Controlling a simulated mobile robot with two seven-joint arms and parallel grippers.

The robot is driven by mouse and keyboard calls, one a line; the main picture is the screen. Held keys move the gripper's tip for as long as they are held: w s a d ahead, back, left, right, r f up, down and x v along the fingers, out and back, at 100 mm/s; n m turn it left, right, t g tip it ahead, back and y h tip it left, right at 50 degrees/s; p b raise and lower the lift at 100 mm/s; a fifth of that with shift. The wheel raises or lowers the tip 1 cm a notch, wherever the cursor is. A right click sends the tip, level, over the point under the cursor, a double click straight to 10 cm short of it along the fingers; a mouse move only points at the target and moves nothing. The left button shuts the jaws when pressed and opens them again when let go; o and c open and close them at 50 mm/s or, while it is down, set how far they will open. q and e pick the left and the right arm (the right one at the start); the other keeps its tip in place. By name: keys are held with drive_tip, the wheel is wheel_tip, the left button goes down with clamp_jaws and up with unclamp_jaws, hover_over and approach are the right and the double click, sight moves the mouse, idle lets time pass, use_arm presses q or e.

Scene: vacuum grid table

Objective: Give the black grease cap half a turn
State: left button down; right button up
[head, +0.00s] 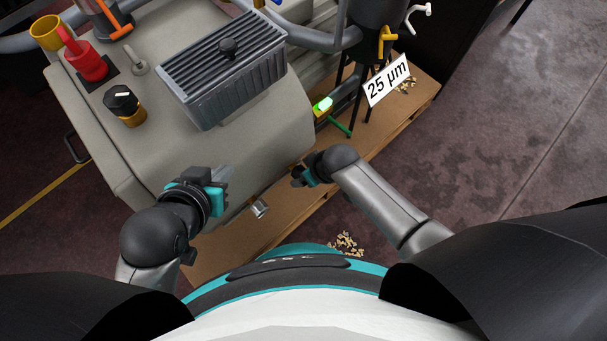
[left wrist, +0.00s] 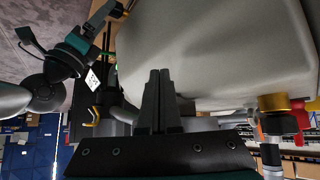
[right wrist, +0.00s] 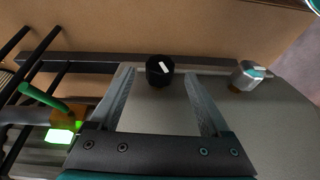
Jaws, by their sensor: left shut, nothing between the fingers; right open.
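A black cap (right wrist: 160,70) with a white mark shows in the right wrist view, at the edge of the grey housing. It lies ahead of my open right gripper (right wrist: 160,105), between the lines of the fingers and apart from them. In the head view my right gripper (head: 298,174) is by the housing's front side, and I cannot make out this cap there. Another black cap (head: 122,101) with a white mark sits on a brass base on the housing's top. My left gripper (head: 224,174) is shut and empty over the housing's front edge; its closed fingers show in the left wrist view (left wrist: 157,100).
A silver hex fitting (right wrist: 248,74) stands beside the black cap. A green-handled valve (right wrist: 45,102) with a glowing green part is at left. The housing (head: 170,140) carries a ribbed grey box (head: 210,85) and a red fitting (head: 88,65). A "25 µm" sign (head: 387,80) stands at right.

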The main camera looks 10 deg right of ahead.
drive_tip(key=b+x, duration=0.2)
drive_tip(key=x, duration=0.1)
use_arm(q)
drive_tip(key=shift+w+d+r+t+h, duration=0.25)
drive_tip(key=shift+d+t+h, duration=0.2)
drive_tip(key=shift+d+t, duration=0.4)
drive_tip(key=shift+w+d+r+t+h, duration=0.2)
drive_tip(key=shift+w+d+t+h, duration=0.2)
drive_tip(key=shift+d+t, duration=0.4)
drive_tip(key=shift+w+d+r+t+h, duration=0.25)
drive_tip(key=shift+d+t+h, duration=0.2)
drive_tip(key=shift+d+t, duration=0.4)
use_arm(e)
drive_tip(key=shift+f, duration=0.2)
use_arm(q)
drive_tip(key=shift+w, duration=0.1)
use_arm(e)
drive_tip(key=shift+c, duration=0.4)
clamp_jaws()
